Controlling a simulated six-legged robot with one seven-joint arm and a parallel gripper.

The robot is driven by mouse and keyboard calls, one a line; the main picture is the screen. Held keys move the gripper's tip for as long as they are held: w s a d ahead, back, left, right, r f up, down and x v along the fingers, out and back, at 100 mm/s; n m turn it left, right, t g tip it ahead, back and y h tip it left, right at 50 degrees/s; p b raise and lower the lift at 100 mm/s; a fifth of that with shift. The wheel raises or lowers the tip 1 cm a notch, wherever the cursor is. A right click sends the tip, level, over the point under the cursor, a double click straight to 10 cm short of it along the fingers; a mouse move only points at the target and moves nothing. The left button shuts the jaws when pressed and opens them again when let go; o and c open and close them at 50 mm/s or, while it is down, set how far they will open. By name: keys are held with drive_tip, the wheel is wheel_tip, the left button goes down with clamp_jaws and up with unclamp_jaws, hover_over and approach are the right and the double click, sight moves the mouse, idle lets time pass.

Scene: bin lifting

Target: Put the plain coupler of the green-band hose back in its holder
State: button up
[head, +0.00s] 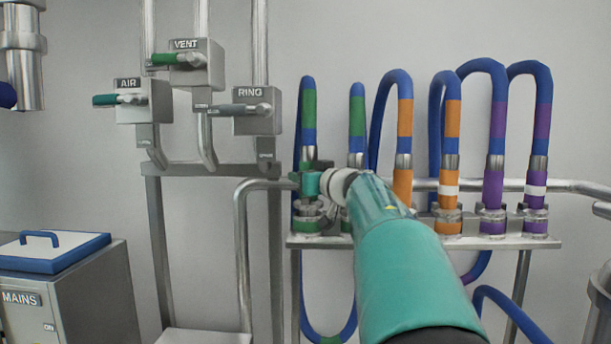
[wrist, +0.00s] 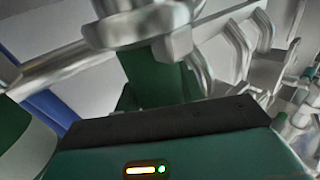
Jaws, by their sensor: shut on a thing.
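The green-band hose (head: 308,102) has two ends hanging over the rack; the left one runs down to a green coupler at my gripper. My gripper (head: 312,184) is shut on this left coupler, just above the leftmost holder (head: 307,226), which has a green base. In the wrist view the dark green coupler (wrist: 160,85) is upright beside the jaw, close to a metal collar (wrist: 140,25). No white ring shows on its visible part. Whether it is fully seated cannot be told. The hose's other end (head: 357,112) goes down behind my arm, its coupler hidden.
Orange-band (head: 405,118) and purple-band (head: 543,120) hoses stand in holders to the right. The rack shelf (head: 505,242) runs beneath. Valve boxes (head: 197,64) and a bent pipe (head: 242,250) are at the left. Hose loops hang below the shelf.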

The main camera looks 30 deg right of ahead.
drive_tip(key=shift+f, duration=0.85)
idle(1.1)
drive_tip(key=o, duration=1.4)
drive_tip(key=shift+c, duration=0.2)
drive_tip(key=shift+f, duration=0.1)
drive_tip(key=s, duration=1.3)
drive_tip(key=shift+s+a, duration=0.3)
drive_tip(key=shift+s, duration=0.1)
